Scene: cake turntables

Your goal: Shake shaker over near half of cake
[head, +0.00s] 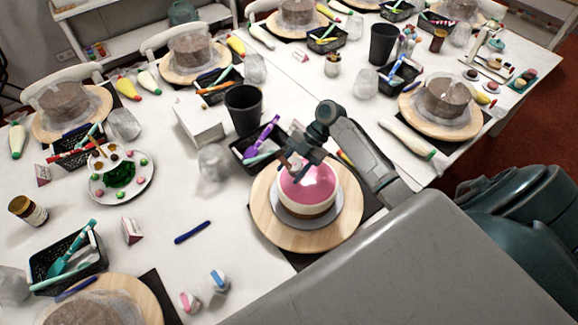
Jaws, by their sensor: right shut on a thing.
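The cake (318,185) has a glossy pink top and a pale side with a brown lower band. It sits on a grey board on a round wooden turntable (268,222). My right gripper (291,160) is over the far left part of the cake top, pointing down and left. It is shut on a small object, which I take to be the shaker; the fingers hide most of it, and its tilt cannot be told. The near half of the pink top is in plain view, with a bright reflection. My left gripper is not in view.
A black basket (240,151) with purple and green tools and a black cup (243,108) stand behind the turntable. Two small items with pink (190,301) and blue (219,281) tops stand at the front. A blue pen (192,232) lies on otherwise clear table left of the cake.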

